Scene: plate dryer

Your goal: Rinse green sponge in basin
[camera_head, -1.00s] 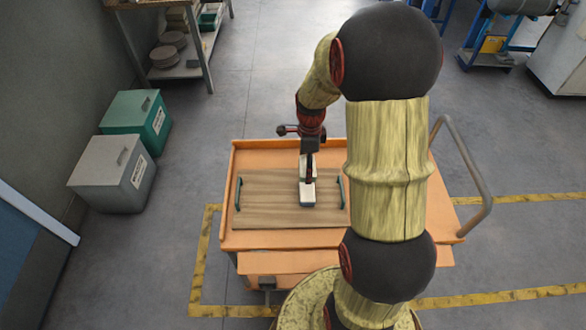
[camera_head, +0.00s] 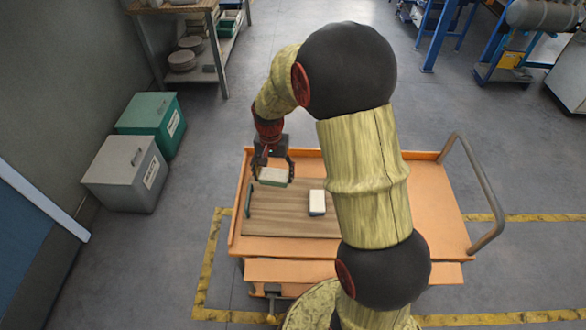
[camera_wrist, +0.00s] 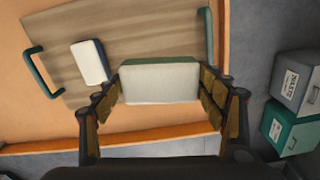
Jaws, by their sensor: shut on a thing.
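The green sponge has a white pad face and a green side; it shows in the head view (camera_head: 273,176) and close up in the wrist view (camera_wrist: 160,82). My gripper (camera_head: 272,174) is shut on it, with fingers on both sides, over the left part of the wooden tray (camera_head: 285,222). The gripper also shows in the wrist view (camera_wrist: 160,95). A second sponge (camera_head: 317,202), white with a dark blue side, lies on the tray, apart from the gripper. I cannot make out a basin for certain.
The tray with handles lies on an orange cart (camera_head: 400,215) with a metal push bar (camera_head: 478,190). A grey bin (camera_head: 125,172) and a green bin (camera_head: 150,122) stand left of the cart. A shelf (camera_head: 215,75) with round dishes stands behind. Floor between is clear.

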